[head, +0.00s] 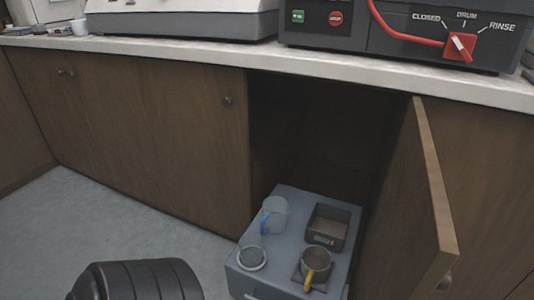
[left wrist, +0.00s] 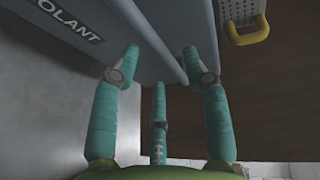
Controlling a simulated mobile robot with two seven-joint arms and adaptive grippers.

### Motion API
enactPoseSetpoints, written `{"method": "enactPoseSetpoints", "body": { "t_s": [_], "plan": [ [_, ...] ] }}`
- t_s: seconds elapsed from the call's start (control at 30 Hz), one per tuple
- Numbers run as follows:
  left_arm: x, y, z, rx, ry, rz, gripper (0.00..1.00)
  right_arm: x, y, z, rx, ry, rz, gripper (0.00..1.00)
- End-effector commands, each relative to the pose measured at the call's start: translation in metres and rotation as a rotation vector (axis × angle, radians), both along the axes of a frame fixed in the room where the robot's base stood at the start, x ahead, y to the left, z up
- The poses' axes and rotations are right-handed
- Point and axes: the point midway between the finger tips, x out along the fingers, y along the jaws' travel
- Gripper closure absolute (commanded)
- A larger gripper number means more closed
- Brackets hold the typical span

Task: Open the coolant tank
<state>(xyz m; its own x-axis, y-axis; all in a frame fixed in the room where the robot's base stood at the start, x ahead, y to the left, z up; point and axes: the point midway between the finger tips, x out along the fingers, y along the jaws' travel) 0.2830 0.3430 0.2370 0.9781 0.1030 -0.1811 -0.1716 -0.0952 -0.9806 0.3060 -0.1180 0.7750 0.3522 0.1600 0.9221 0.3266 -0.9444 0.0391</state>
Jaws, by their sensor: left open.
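The coolant tank (head: 285,205) is a blue-grey box on the floor, standing partly out of the open cabinet in the head view. In the left wrist view, the tank (left wrist: 85,65) shows lettering ending in "OLANT". The yellow handle (left wrist: 248,32) is at upper right. My left gripper (left wrist: 160,62) has its teal fingers apart and empty, close to the tank. My right gripper is out of view.
The wooden cabinet door (head: 410,210) stands open to the right of the tank. Grey floor (head: 130,230) is open to the tank's left.

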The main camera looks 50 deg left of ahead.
Motion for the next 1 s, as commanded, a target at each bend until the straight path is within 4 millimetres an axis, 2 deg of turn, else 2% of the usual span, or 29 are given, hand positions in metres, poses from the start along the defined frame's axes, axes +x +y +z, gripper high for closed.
{"method": "enactPoseSetpoints", "body": {
  "t_s": [0.03, 0.2, 0.43, 0.6, 1.0],
  "plan": [
    [-0.012, -0.001, 0.001, -0.001, 0.003, 0.001, 0.54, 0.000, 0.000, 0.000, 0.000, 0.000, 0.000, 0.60],
    [-0.049, -0.005, 0.008, -0.001, 0.004, 0.001, 0.54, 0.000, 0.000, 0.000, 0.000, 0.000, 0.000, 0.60],
    [-0.084, -0.009, 0.015, 0.000, 0.001, 0.000, 0.54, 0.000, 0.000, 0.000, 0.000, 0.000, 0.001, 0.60],
    [-0.093, -0.010, 0.017, 0.000, -0.001, -0.001, 0.54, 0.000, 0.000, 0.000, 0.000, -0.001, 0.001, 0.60],
    [-0.094, -0.010, 0.017, 0.000, -0.001, -0.001, 0.54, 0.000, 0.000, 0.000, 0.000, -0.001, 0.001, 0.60]
  ]
}}
